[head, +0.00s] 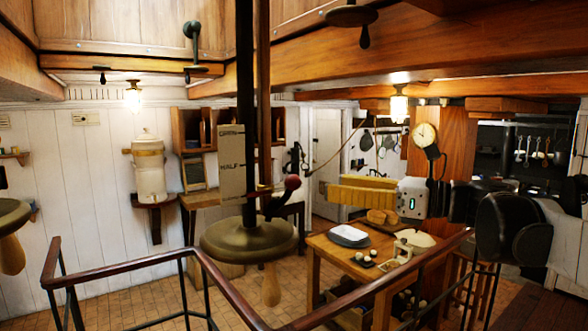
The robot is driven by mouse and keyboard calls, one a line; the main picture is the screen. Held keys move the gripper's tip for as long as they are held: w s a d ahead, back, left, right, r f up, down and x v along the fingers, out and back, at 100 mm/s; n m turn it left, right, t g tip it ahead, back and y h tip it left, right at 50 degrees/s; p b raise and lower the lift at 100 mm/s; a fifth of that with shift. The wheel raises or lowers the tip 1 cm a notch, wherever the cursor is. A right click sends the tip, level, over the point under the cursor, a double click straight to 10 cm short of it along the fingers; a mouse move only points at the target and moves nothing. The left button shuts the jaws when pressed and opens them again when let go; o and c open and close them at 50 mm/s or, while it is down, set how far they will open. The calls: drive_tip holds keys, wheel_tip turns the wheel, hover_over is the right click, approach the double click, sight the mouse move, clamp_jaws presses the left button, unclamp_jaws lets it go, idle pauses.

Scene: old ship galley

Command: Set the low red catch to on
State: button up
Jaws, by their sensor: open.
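A small red knob (292,183) tips a short dark lever on the vertical post in the middle of the head view. I take it for the red catch; no other red-tipped part shows. A tan plate (232,165) with dark lettering, one word reading HALF, is fixed on the post just left of it. The lever's pivot is partly hidden, and I cannot tell its setting. My gripper (335,189) has two long yellow fingers pointing left from a pale body. It is open and empty, to the right of the knob and apart from it.
A brass disc (248,240) with a wooden handle hangs low on the post. A wooden railing (225,285) crosses the foreground. Behind, a wooden table (368,264) holds a white dish (349,233), bread (377,216) and other small items. Heavy beams run overhead.

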sight(294, 182)
drive_tip(key=p+x, duration=0.2)
drive_tip(key=x, duration=0.8)
drive_tip(key=shift+a, duration=0.15)
clamp_jaws()
